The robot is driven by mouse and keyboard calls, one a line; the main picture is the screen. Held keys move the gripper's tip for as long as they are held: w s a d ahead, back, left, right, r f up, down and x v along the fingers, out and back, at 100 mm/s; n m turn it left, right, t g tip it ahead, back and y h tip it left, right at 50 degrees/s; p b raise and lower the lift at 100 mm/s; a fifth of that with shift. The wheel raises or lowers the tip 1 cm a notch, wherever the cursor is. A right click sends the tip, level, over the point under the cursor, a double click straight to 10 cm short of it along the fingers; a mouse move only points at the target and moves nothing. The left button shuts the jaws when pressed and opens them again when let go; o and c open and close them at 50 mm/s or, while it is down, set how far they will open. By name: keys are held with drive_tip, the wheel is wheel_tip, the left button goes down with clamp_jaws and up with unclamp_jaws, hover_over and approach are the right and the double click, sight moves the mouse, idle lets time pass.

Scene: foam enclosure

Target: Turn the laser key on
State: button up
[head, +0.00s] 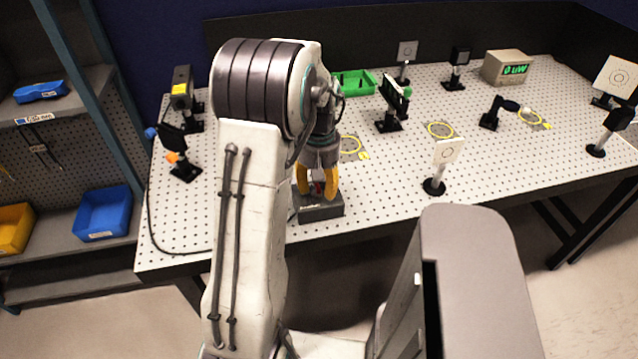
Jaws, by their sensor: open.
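A dark grey box (322,211) sits at the front edge of the perforated table, partly behind my arm. A small red part, which looks like the laser key (318,188), shows on top of it. My gripper (317,192) points down over the box with its yellow fingers open, one on each side of the red part. I cannot tell whether the fingers touch it. The key's turn position is too small to tell.
The perforated table (230,243) holds several black optic mounts, a white target card (448,151) on a post, a green tray (354,82) and a meter (507,67) reading "0 uW". A cable runs along the left edge. Shelves with blue bins (103,213) stand left.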

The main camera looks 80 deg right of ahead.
drive_tip(key=shift+o, duration=0.2)
clamp_jaws()
drive_tip(key=shift+m, duration=0.3)
drive_tip(key=m, duration=0.3)
drive_tip(key=shift+a+m+b, duration=0.1)
drive_tip(key=shift+m+b, duration=0.25)
drive_tip(key=shift+m, duration=0.05)
drive_tip(key=m, duration=0.4)
drive_tip(key=shift+a+m, duration=0.1)
drive_tip(key=shift+m, duration=0.2)
drive_tip(key=m+b, duration=0.1)
drive_tip(key=m, duration=0.3)
drive_tip(key=shift+w+a+m, duration=0.1)
drive_tip(key=shift+m, duration=2.3)
